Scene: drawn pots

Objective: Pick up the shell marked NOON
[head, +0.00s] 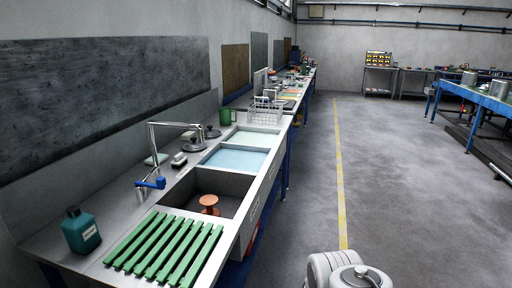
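I cannot make out a shell or the word NOON anywhere in the head view. Objects on the far benches are too small to tell apart. A white rounded part of my own arm shows at the bottom edge, right of centre, over the floor. My gripper is not in view.
A long sink bench (110,262) runs along the left wall. It bears a green slatted rack (165,250), a teal bottle (80,230), a tap (152,155) and a wire basket (265,112). A blue-framed table (478,97) stands at right. The grey floor (400,180) between is clear.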

